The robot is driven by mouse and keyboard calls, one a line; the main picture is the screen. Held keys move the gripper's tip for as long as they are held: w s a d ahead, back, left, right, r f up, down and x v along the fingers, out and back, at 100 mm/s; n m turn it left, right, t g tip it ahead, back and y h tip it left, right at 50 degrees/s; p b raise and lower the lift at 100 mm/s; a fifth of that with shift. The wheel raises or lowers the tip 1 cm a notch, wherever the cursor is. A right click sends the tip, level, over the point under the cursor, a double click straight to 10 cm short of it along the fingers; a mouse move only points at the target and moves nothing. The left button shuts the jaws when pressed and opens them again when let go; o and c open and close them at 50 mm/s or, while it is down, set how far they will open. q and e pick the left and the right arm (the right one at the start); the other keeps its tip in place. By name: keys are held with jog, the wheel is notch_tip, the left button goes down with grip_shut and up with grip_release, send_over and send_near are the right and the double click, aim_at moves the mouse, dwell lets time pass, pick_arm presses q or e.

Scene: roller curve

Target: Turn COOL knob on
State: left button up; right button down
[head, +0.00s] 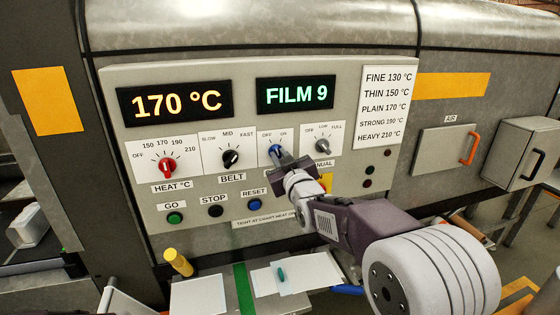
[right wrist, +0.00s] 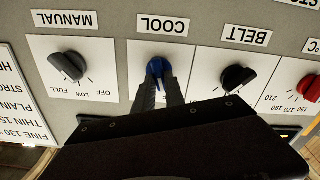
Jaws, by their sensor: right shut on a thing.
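The blue COOL knob (head: 276,150) sits on the control panel between the BELT and MANUAL knobs, under small OFF and ON marks. My right gripper (head: 284,160) reaches it from the lower right and covers its COOL label in the head view. In the right wrist view, the picture is upside down and the COOL knob (right wrist: 157,66) stands between my two dark fingertips (right wrist: 159,84), which are shut on it. I cannot tell clearly which mark its pointer faces. My left gripper is not in view.
The black BELT knob (head: 231,157) and grey MANUAL knob (head: 322,146) are close on either side. The red HEAT knob (head: 167,167) is farther left. GO (head: 175,218), STOP (head: 215,211) and RESET (head: 255,206) buttons lie below. Displays read 170 °C and FILM 9.

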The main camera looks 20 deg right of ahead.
jog(key=m+b, duration=0.3)
jog(key=m, duration=0.1)
jog(key=shift+d, duration=0.1)
jog(key=m+b, duration=0.2)
jog(key=m, duration=0.2)
jog(key=shift+d+r, duration=0.1)
jog(key=shift+m, duration=0.4)
jog(key=c, duration=1.4)
grip_release()
jog(key=s+b, duration=0.2)
jog(key=s, duration=0.7)
jog(key=shift+d, duration=0.2)
jog(key=shift+w, duration=0.1)
